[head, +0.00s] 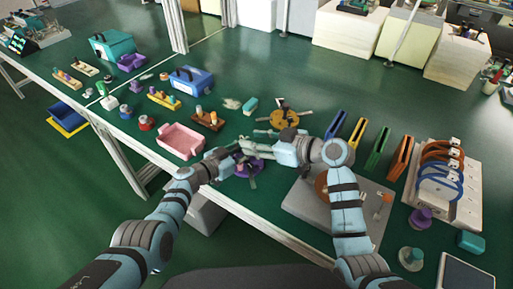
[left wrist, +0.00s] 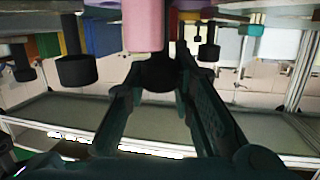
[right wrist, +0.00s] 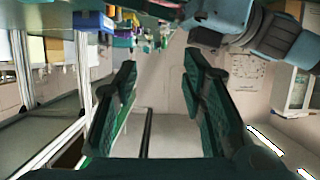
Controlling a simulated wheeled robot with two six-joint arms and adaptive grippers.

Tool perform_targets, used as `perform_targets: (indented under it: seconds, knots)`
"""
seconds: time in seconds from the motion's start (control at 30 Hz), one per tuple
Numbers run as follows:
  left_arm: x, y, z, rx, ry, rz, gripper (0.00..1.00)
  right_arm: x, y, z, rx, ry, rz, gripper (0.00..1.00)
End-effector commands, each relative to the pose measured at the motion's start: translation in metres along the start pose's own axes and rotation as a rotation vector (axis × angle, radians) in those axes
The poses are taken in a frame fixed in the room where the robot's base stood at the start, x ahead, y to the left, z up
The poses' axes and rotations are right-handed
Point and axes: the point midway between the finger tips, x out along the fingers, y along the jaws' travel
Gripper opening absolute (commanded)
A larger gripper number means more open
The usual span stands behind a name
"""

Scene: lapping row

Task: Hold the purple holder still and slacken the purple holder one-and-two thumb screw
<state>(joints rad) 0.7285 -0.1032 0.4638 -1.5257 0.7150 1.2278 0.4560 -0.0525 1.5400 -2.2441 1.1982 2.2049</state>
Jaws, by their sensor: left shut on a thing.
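The purple holder (head: 252,169) lies near the table's front edge, partly hidden by my two grippers. My left gripper (head: 232,160) reaches it from the left. In the left wrist view its fingers (left wrist: 158,80) are shut on a dark part below a pinkish cylinder (left wrist: 143,24). My right gripper (head: 250,149) is just above and behind the holder, pointing left. In the right wrist view its fingers (right wrist: 161,66) are apart with nothing held between them. The one-and-two thumb screw cannot be made out.
A pink tray (head: 181,141) stands left of the holder. A round orange-brown fixture (head: 285,117) sits behind my right gripper. A grey plate (head: 309,206) lies to the right, under my right arm. Blue, yellow, green and orange upright holders (head: 379,146) stand farther right.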

Motion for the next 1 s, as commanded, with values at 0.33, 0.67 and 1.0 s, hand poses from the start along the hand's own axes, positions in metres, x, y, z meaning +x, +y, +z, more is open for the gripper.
perform_targets:
  seconds: [0.33, 0.67, 1.0]
  knots:
    - [0.000, 0.000, 0.000, -0.001, -0.001, -0.001, 0.00, -0.112, 0.147, -0.200, -0.236, 0.739, 0.867, 0.38]
    - [0.000, 0.000, 0.000, -0.001, 0.000, 0.000, 0.00, -0.074, 0.176, -0.021, 0.246, -0.455, 0.908, 0.38]
    - [0.000, 0.000, 0.001, -0.001, -0.001, 0.000, 0.00, -0.034, 0.006, 0.004, -0.069, -0.823, -0.107, 0.38]
